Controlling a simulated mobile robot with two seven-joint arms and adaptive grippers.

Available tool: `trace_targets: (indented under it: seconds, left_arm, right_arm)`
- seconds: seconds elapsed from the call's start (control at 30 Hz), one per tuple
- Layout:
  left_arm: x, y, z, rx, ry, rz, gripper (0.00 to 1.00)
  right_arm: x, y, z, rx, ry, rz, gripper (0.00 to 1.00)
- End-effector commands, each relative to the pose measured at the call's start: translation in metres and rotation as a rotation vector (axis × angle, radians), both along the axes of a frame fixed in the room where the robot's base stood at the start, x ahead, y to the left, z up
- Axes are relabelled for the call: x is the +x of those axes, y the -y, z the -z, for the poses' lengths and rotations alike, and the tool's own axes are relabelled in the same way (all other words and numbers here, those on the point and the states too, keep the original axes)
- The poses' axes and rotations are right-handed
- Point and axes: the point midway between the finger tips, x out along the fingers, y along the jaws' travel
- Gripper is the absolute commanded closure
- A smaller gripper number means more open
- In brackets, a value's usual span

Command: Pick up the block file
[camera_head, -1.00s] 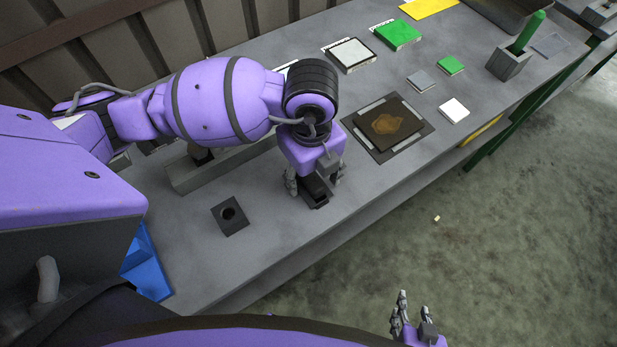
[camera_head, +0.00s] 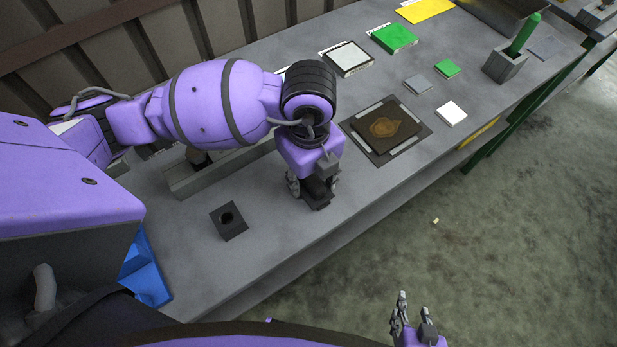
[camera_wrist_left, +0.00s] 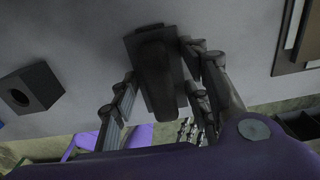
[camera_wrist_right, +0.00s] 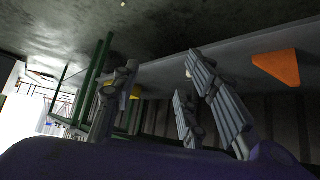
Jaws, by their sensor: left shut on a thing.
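The block file (camera_head: 319,203) is a dark block near the front edge of the grey workbench, partly hidden under my left gripper (camera_head: 313,183). In the left wrist view the block file (camera_wrist_left: 156,70) shows as a dark elongated body on a flat dark base. My left gripper (camera_wrist_left: 160,85) has its fingers on both sides of it and is shut on it. I cannot tell whether it is clear of the bench. My right gripper (camera_head: 414,322) is open and empty, in front of the bench over the floor; its spread fingers show in the right wrist view (camera_wrist_right: 160,95).
A dark square block with a hole (camera_head: 229,220) sits left of the left gripper. A dark plate with a brown patch (camera_head: 372,149) lies to the right.

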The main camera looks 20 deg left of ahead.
Motion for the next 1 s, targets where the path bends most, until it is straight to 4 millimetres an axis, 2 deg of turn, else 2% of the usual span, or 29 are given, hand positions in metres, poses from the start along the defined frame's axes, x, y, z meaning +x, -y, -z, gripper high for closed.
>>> trace_targets:
  seconds: [0.17, 0.47, 0.7, 0.83, 1.0]
  left_arm:
    - [0.002, 0.0, -0.027, -0.002, 0.007, 0.003, 0.93]
    - [-0.026, 0.05, -0.095, -0.005, 0.014, 0.01, 0.93]
    - [-0.054, 0.097, -0.117, -0.002, 0.012, 0.007, 0.93]
    - [-0.063, 0.112, -0.123, -0.001, 0.009, 0.005, 0.93]
    - [-0.069, 0.12, -0.126, 0.0, 0.006, 0.003, 0.93]
  right_arm:
    - [0.003, 0.0, -0.005, 0.0, 0.007, -0.001, 0.6]
    - [0.01, -0.007, -0.015, 0.012, 0.019, -0.005, 0.6]
    - [0.01, -0.01, -0.021, 0.019, 0.02, -0.004, 0.6]
    - [0.01, -0.01, -0.024, 0.021, 0.021, -0.002, 0.6]
    - [0.008, -0.01, -0.025, 0.022, 0.018, -0.002, 0.6]
